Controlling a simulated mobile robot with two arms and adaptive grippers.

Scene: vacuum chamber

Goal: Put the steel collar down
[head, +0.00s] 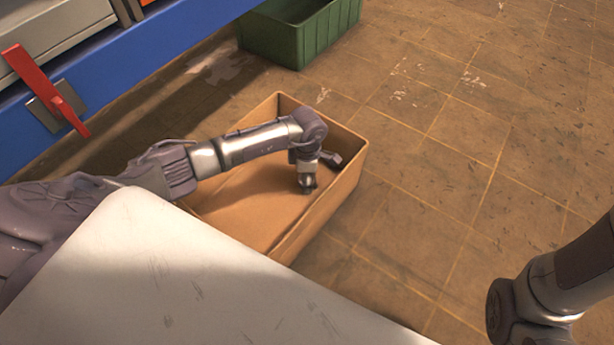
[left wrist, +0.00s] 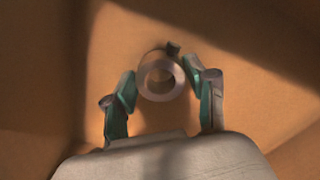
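The steel collar (left wrist: 146,91) is a short grey ring seen nearly end-on in the left wrist view. My left gripper (left wrist: 161,78) has its green-padded fingers on either side of the collar, close against its outer wall. In the head view my left gripper (head: 307,187) points down inside an open tan box (head: 345,180); the collar is hard to make out there. Whether the collar touches the box floor cannot be told. Part of my right arm shows at the lower right of the head view, but its gripper is out of view.
A white surface (head: 170,270) fills the lower left, near the box. A green crate (head: 300,35) stands on the floor behind. A blue beam (head: 165,45) with a red handle (head: 42,85) runs along the upper left. The tiled floor to the right is clear.

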